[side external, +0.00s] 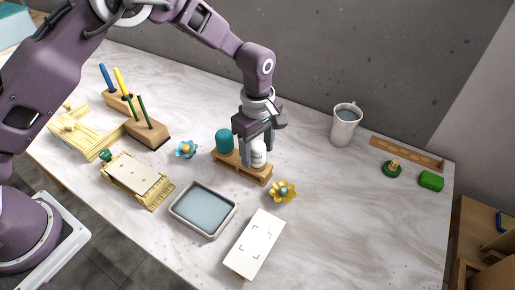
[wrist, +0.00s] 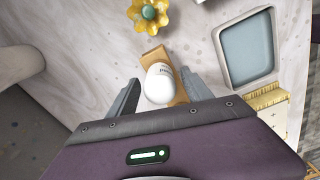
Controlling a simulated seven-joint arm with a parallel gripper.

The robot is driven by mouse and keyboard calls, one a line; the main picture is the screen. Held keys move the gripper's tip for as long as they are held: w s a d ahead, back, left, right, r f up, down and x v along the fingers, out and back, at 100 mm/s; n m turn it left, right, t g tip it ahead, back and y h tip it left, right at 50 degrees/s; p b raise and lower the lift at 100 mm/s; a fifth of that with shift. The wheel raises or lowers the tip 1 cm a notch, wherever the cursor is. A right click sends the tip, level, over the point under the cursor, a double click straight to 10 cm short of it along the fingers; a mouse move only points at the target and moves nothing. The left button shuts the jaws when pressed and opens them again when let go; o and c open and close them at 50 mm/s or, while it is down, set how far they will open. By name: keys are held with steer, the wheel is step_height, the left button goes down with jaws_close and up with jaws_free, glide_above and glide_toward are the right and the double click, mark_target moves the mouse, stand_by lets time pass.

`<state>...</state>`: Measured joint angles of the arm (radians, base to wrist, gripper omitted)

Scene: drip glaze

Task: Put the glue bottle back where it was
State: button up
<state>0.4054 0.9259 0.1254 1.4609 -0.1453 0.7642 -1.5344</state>
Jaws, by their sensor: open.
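The glue bottle (side external: 258,157) is white and stands upright at the right end of a small wooden rack (side external: 226,159), partly hidden by my gripper. In the wrist view the white bottle (wrist: 160,84) shows from above, over the wooden rack (wrist: 155,54). My gripper (side external: 258,150) points down over the bottle. Its two fingers (wrist: 160,92) are apart, one on each side of the bottle, with visible gaps. A teal rounded item (side external: 224,141) stands at the left end of the same rack.
A grey-blue tray (side external: 204,209) and a white card block (side external: 256,243) lie in front. A yellow flower (side external: 282,191) and a blue flower (side external: 186,149) sit near the rack. A white mug (side external: 345,124) stands behind right. The table's right middle is clear.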

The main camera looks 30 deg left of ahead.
step_height(320, 180, up, 12)
steer(key=shift+f, duration=0.1)
steer(key=s+a+r+m+t+h, duration=0.1)
steer(key=s+a+r+m, duration=0.2)
steer(key=s+a+r, duration=0.4)
steer(key=s+a+r+m+t, duration=0.25)
steer(key=s+r+m, duration=0.2)
steer(key=r, duration=0.35)
steer(key=s+a+m+t, duration=0.1)
steer(key=s+a+m, duration=0.2)
steer(key=s, duration=0.5)
steer(key=s+a+f+m+t+y, duration=0.1)
steer(key=s+a+m, duration=0.2)
steer(key=s, duration=0.6)
steer(key=shift+s+f+m, duration=0.2)
steer(key=shift+f+m, duration=0.1)
steer(key=shift+m, duration=0.45)
